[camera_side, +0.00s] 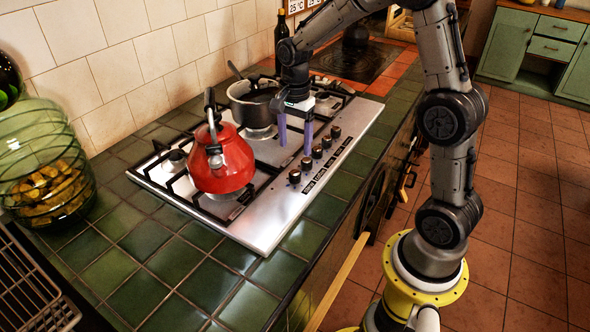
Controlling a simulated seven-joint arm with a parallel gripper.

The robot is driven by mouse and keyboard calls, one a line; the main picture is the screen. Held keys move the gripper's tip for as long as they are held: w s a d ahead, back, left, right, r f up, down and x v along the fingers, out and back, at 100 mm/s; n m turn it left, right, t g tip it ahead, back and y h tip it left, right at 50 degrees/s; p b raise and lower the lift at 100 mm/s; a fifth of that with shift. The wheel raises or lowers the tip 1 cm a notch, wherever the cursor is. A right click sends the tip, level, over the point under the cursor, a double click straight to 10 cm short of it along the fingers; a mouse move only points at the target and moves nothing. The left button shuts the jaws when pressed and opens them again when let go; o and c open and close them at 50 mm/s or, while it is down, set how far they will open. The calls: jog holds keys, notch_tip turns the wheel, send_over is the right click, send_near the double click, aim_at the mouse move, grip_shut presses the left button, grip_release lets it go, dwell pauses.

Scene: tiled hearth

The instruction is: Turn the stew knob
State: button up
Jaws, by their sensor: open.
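A row of several dark knobs runs along the right front edge of the steel stove (262,240). The nearest knob (294,177) is clear of my gripper, and the farthest knob (336,131) is at the other end. Small labels lie beside the knobs; I cannot read which one says stew. My gripper (295,147) points down over the stove, its two purple fingers apart with nothing between them. It is just left of the middle knobs (317,152). I cannot tell its exact height or whether a fingertip touches anything.
A red kettle (222,162) stands on the near burner. A dark pot (250,102) with a handle sits on a burner behind my gripper. A dark bottle (281,40) stands at the back. A green glass jar (45,130) is at left. Green tiles in front are clear.

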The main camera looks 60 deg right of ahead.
aim_at(295, 172)
notch_tip(295, 172, down, 9)
jog(key=shift+f, duration=0.1)
dwell(0.4)
grip_shut()
